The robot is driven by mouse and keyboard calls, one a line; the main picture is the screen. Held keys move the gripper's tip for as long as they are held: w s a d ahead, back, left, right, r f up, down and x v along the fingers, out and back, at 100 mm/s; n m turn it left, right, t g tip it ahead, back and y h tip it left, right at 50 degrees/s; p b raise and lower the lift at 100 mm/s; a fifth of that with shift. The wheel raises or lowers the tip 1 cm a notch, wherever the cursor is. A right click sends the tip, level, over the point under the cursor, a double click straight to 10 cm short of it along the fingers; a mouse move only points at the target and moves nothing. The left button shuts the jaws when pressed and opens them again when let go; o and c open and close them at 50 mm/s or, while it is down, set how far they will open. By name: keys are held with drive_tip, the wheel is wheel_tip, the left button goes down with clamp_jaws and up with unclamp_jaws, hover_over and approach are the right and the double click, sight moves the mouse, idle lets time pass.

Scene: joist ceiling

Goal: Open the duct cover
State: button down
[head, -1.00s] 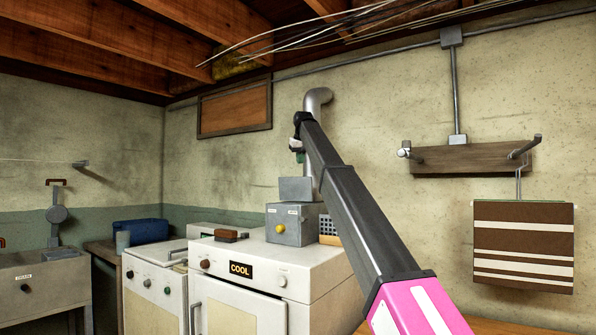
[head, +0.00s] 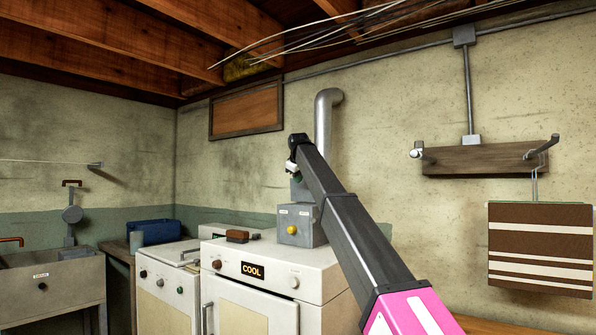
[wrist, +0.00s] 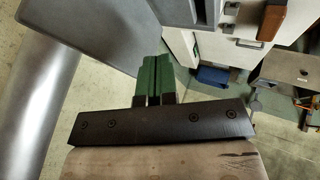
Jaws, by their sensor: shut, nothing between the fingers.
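A grey metal box (head: 296,227) with a yellow knob and small labels on its front stands on the white machine, at the foot of the round duct pipe (head: 328,125). A grey flap (head: 300,194), which looks like the duct cover, stands raised above the box, partly hidden by my arm. In the wrist view a flat grey panel (wrist: 105,25), probably this cover, lies beside the pipe (wrist: 35,85). My gripper (head: 293,173) is shut and empty in front of and above the box. Its green fingers (wrist: 153,64) overlap the panel's edge in the wrist view; contact cannot be told.
The white machine (head: 270,260) has a COOL sign and a brown block (head: 237,236) on top. A sink (head: 50,285) and a blue bin (head: 155,231) are at the left. A wooden rail (head: 480,159) and a striped cloth (head: 540,245) hang on the right wall.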

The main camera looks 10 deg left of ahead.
sight(303, 189)
drive_tip(key=shift+w+d+f, duration=0.15)
drive_tip(key=shift+w+d, duration=0.05)
drive_tip(key=shift+w, duration=0.55)
drive_tip(key=shift+w+d+f, duration=0.15)
drive_tip(key=shift+w+d, duration=0.1)
drive_tip(key=shift+w, duration=0.55)
drive_tip(key=shift+w+d+f, duration=0.15)
drive_tip(key=shift+w+d, duration=0.05)
drive_tip(key=shift+w, duration=0.55)
drive_tip(key=shift+w+d+r+g, duration=0.2)
drive_tip(key=shift+w+g, duration=0.05)
drive_tip(key=shift+w, duration=0.35)
drive_tip(key=shift+w+d+r+g, duration=0.15)
drive_tip(key=shift+w+d+g, duration=0.1)
drive_tip(key=shift+w, duration=0.3)
drive_tip(key=shift+s, duration=0.1)
drive_tip(key=shift+s+a, duration=0.1)
